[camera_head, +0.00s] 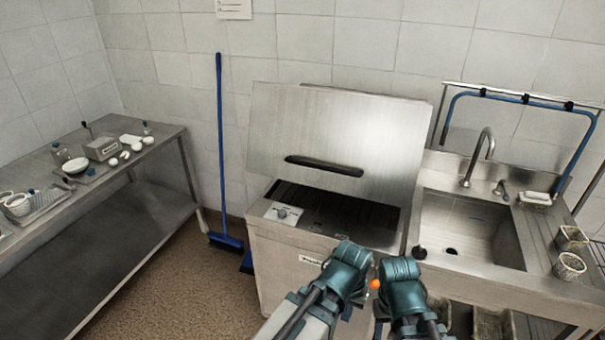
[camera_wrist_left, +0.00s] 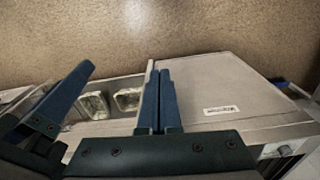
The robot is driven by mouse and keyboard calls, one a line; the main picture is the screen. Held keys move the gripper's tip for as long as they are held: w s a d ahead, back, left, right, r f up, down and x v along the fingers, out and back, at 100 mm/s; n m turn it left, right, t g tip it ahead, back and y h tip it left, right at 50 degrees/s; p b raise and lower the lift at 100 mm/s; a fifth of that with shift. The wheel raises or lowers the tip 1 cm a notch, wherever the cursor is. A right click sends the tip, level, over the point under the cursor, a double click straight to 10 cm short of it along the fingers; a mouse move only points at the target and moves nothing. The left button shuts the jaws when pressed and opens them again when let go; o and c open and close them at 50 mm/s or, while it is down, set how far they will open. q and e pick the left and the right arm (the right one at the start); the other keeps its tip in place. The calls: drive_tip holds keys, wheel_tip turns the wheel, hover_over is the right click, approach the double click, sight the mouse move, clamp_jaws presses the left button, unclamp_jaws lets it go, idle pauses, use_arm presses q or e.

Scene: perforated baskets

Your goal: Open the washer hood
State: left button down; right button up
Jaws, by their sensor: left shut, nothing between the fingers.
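The washer hood (camera_head: 335,130) is a brushed steel lid with a black handle (camera_head: 324,166) along its lower front. It stands raised and tilted back against the wall, above the steel washer (camera_head: 297,258). A dark opening shows under it. My left gripper (camera_head: 347,268) is in front of the washer, low and apart from the hood and handle. In the left wrist view its two blue fingers (camera_wrist_left: 159,85) are together with nothing between them. My right gripper (camera_head: 402,285) is just right of it; its fingertips are hidden in the head view.
A steel sink (camera_head: 465,228) with a tap (camera_head: 481,155) adjoins the washer on the right, with small perforated baskets (camera_head: 570,265) beside it. A blue broom (camera_head: 220,150) leans at the wall to the left. A steel side table (camera_head: 165,145) carries dishes.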

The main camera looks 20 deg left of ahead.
use_arm(q)
drive_tip(key=w+a+r+n+t+h, duration=0.25)
drive_tip(key=w+r+n+t, duration=0.25)
drive_tip(key=w+n, duration=0.45)
drive_tip(key=w+a+r+n+t+h, duration=0.2)
drive_tip(key=w+r+n+t+h, duration=0.15)
drive_tip(key=w+n, duration=0.55)
drive_tip(key=w+a+r+n+t+y, duration=0.1)
drive_tip(key=a+r+n+t+y, duration=0.15)
drive_tip(key=a+n, duration=0.35)
drive_tip(key=w+a+r+n+t+y+b, duration=0.1)
drive_tip(key=a+r+n+t, duration=0.25)
drive_tip(key=a+n, duration=0.25)
drive_tip(key=w+a+r+n+t+y, duration=0.2)
drive_tip(key=a+r+n, duration=0.2)
drive_tip(key=a+n, duration=0.25)
drive_tip(key=w+d+f+b, duration=0.1)
drive_tip(key=w, duration=0.8)
drive_tip(key=shift+w+f, duration=0.2)
drive_tip(key=shift+w, duration=0.15)
use_arm(e)
drive_tip(key=shift+w+d+f, duration=0.25)
drive_tip(key=shift+w+f, duration=0.2)
drive_tip(key=shift+f, duration=0.15)
drive_tip(key=shift+w+d+f, duration=0.25)
drive_tip(key=shift+w+f, duration=0.2)
drive_tip(key=shift+f, duration=0.1)
